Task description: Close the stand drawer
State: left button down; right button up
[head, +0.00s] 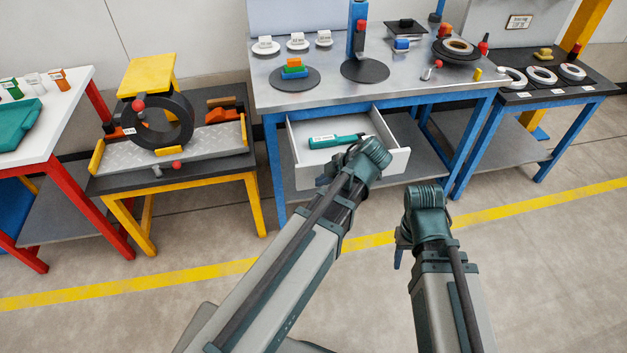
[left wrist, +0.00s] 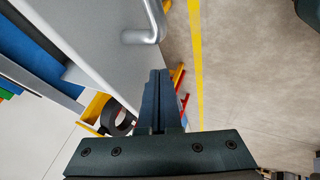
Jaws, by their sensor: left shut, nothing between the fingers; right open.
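The white stand drawer (head: 398,158) is pulled out from under the blue-framed metal table in the head view. A green tool (head: 338,141) and a white label lie inside it. My left gripper (head: 323,181) is at the drawer's front, partly hidden by its own wrist. In the left wrist view its fingers (left wrist: 158,76) are shut and empty, close to the pale drawer front (left wrist: 105,38) and below the grey bar handle (left wrist: 152,25). I cannot tell whether they touch the front. My right gripper (head: 400,256) hangs lower right, away from the drawer; its fingers are mostly hidden.
The metal table (head: 330,92) carries several small parts and a post. A yellow stand with a dark coil (head: 160,122) is at left, beside a red-legged table (head: 60,130). A blue-legged side table (head: 540,92) is at right. The floor with a yellow line (head: 220,270) is clear.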

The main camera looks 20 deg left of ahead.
pick_arm(q)
jog(key=shift+w+a, duration=0.15)
jog(key=shift+w, duration=0.15)
pick_arm(e)
jog(key=shift+w+a, duration=0.15)
jog(key=shift+a, duration=0.35)
pick_arm(q)
send_over(304, 135)
jog(key=shift+w, duration=0.2)
jog(key=shift+s, duration=0.2)
